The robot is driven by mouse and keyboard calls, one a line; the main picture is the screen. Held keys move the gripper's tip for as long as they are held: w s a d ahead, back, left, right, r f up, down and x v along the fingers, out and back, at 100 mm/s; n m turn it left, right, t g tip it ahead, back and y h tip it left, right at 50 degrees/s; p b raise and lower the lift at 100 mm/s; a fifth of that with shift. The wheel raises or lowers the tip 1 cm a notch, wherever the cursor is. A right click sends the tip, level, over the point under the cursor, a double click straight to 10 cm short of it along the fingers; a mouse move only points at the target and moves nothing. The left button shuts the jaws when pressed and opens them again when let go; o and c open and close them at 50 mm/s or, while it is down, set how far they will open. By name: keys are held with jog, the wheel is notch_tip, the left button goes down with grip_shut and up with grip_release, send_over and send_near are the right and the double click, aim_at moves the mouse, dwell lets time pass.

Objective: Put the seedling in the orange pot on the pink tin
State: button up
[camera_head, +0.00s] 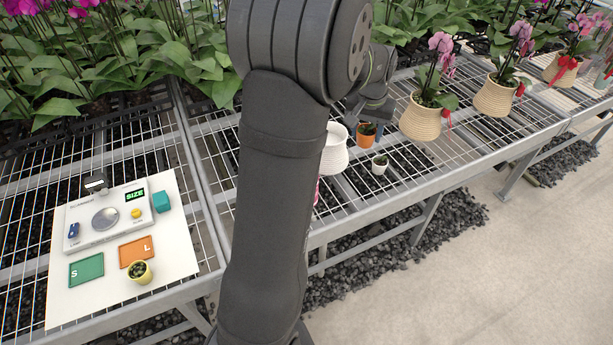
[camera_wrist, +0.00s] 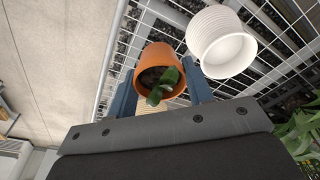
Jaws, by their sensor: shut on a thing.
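The orange pot (camera_head: 366,138) with its small green seedling (camera_wrist: 163,87) is held between the two blue fingers of my gripper (camera_wrist: 159,72). The pot also shows in the wrist view (camera_wrist: 154,55), with its open top toward the camera. In the head view my gripper (camera_head: 371,122) is over the wire bench, right of a white pot. I cannot tell if the orange pot touches the bench. A thin pink sliver, perhaps the pink tin (camera_head: 317,191), shows beside my arm below the white pot; the rest is hidden.
A white ribbed pot (camera_head: 335,151) stands close left of the orange pot, also in the wrist view (camera_wrist: 221,42). Basket-potted orchids (camera_head: 420,119) line the right. A white board (camera_head: 170,240) with a scale and yellow pot lies left.

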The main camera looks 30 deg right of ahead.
jog(key=s+a, duration=0.6)
jog(key=a, duration=0.4)
jog(key=shift+n, duration=0.3)
jog(key=w+a+f, duration=0.1)
jog(key=w+f, duration=0.1)
jog(key=w, duration=0.1)
jog(key=w+a+f, duration=0.2)
jog(key=w, duration=0.2)
jog(key=w+a+f, duration=0.2)
jog(key=w, duration=0.1)
jog(key=shift+w+f, duration=0.1)
jog(key=shift+w, duration=0.25)
jog(key=shift+f, duration=1.95)
jog(key=shift+f, duration=0.1)
jog(key=o, duration=1)
